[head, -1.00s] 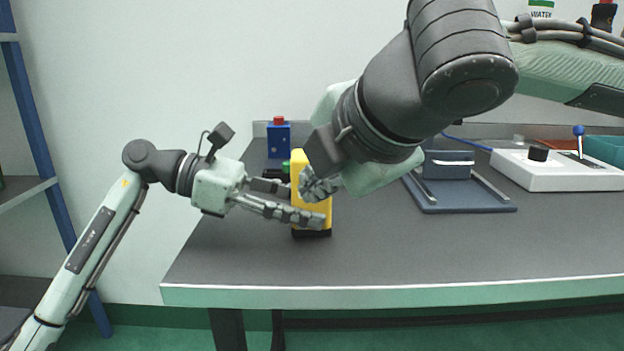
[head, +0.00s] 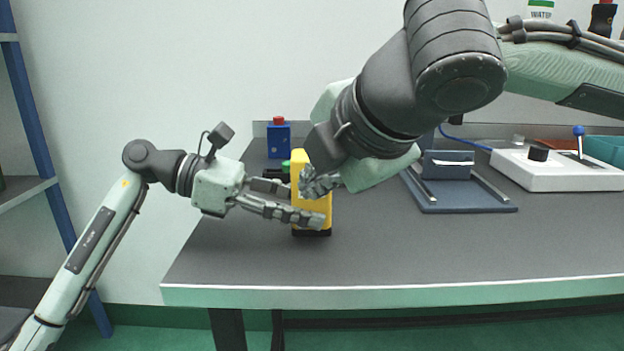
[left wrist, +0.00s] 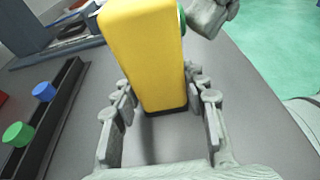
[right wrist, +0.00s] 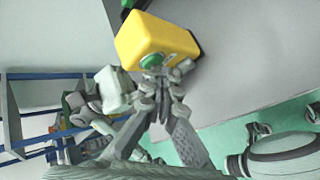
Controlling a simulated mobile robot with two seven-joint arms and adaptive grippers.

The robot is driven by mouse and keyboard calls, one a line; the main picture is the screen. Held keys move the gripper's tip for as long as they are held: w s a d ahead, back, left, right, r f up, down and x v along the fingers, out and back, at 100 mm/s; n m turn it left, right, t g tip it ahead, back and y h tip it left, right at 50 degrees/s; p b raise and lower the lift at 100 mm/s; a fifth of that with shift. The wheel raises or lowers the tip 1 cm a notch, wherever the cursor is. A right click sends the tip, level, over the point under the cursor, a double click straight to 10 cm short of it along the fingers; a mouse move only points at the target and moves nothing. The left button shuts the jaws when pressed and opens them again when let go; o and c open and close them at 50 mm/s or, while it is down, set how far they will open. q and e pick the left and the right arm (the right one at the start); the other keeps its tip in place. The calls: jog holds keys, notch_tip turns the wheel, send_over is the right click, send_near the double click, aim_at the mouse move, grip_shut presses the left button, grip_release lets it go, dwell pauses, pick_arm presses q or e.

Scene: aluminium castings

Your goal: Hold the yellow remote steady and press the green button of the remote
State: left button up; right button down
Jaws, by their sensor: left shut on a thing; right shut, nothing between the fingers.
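The yellow remote (head: 312,208) stands upright on the grey table near its left end. It also shows in the left wrist view (left wrist: 146,50) and the right wrist view (right wrist: 160,44). My left gripper (head: 304,204) is shut on its lower part, with a finger on either side in the left wrist view (left wrist: 160,108). The green button (right wrist: 152,61) is on the remote's side facing my right gripper. My right gripper (head: 310,184) is shut and empty, its fingertips (right wrist: 160,74) right at the button. I cannot tell whether they touch it or whether it is pressed in.
A blue box with a red button (head: 278,138) stands behind the remote. A dark rail with blue and green caps (left wrist: 60,105) lies beside it. A dark blue fixture (head: 470,208) and a white control box (head: 560,180) are to the right. The front of the table is clear.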

dwell(0.5)
jog(key=shift+s, duration=0.85)
jog(key=shift+s, duration=0.15)
jog(key=shift+s+d, duration=0.1)
jog(key=shift+s, duration=2.25)
pick_arm(q)
jog(key=o, duration=0.9)
jog(key=shift+o, duration=0.3)
